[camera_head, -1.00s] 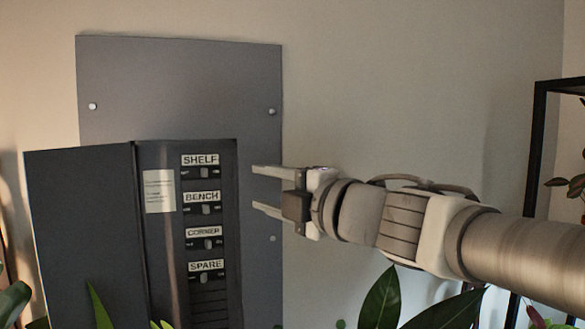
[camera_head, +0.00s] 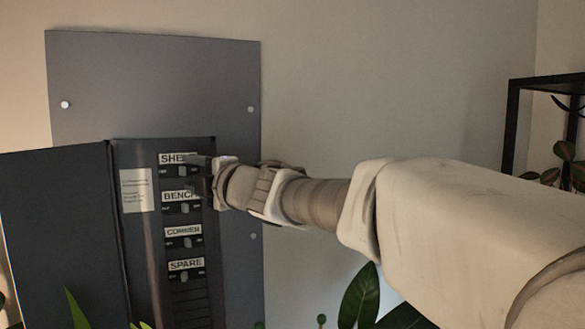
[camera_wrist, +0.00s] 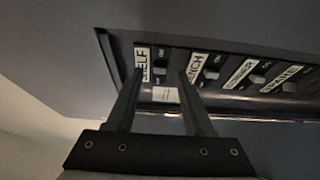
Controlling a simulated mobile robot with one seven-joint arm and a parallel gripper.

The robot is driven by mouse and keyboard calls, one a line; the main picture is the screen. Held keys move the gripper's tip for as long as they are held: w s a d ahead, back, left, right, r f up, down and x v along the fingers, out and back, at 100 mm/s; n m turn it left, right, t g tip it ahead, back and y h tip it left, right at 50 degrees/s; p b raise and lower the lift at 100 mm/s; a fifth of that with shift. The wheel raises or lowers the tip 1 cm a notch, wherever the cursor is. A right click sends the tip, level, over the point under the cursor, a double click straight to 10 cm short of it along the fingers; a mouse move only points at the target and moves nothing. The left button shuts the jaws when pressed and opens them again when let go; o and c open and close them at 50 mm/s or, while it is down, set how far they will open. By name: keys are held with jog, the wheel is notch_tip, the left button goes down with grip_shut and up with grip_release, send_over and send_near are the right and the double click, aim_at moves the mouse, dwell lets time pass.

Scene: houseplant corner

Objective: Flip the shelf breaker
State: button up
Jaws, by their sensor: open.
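The shelf breaker (camera_head: 182,172) is a small toggle at the top of the breaker column, under a white SHELF label (camera_head: 170,158). In the head view my gripper (camera_head: 201,174) is in front of the panel at its right edge and hides part of the label and toggle. In the wrist view my gripper (camera_wrist: 160,74) is open and empty, and the shelf breaker (camera_wrist: 160,67) shows in the gap between the fingertips. Whether either finger touches it, and which way it is set, I cannot tell.
The bench (camera_head: 184,207), corner (camera_head: 186,242) and spare (camera_head: 186,276) breakers sit below. The box's dark door (camera_head: 55,240) stands open at left. Plant leaves (camera_head: 362,300) rise along the bottom, and a black shelf frame (camera_head: 512,130) stands at right.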

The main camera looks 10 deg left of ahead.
jog(key=shift+x, duration=0.95)
grip_shut()
